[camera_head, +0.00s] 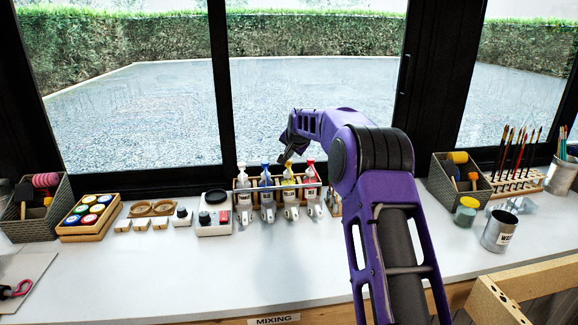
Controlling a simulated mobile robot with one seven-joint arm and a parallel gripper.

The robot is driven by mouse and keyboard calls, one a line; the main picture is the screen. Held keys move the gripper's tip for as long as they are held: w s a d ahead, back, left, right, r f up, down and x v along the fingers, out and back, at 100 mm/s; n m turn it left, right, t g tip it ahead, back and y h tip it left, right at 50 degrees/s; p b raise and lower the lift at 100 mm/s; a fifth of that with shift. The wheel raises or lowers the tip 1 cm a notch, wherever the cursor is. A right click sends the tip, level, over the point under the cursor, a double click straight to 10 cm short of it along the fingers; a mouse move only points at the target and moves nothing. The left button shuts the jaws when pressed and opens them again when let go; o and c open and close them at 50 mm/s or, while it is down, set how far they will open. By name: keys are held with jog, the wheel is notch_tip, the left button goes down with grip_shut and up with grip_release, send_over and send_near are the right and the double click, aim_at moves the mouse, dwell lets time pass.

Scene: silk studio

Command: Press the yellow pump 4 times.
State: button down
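The yellow pump (289,172) tops a bottle in a wooden rack (275,184) near the back of the white bench. It stands between the blue pump (265,175) and the red pump (310,172). My gripper (284,157) points down from my purple arm, at or just above the top of the yellow pump. I cannot tell whether it touches the pump. The fingers are small and dark, and their opening does not show.
A white-topped pump (242,178) stands at the rack's left end. A black-and-white device (214,213) sits left of the rack. Window frames rise close behind. The bench (190,275) in front is clear. A metal can (499,232) and brush holder (516,187) stand at right.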

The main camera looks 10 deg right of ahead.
aim_at(288, 162)
jog(key=shift+f+b, duration=0.35)
jog(key=shift+f, duration=0.3)
dwell(0.4)
jog(key=shift+r+p, duration=1.05)
jog(key=shift+r, duration=0.4)
jog(key=shift+r+p, duration=2.15)
jog(key=shift+r, duration=0.8)
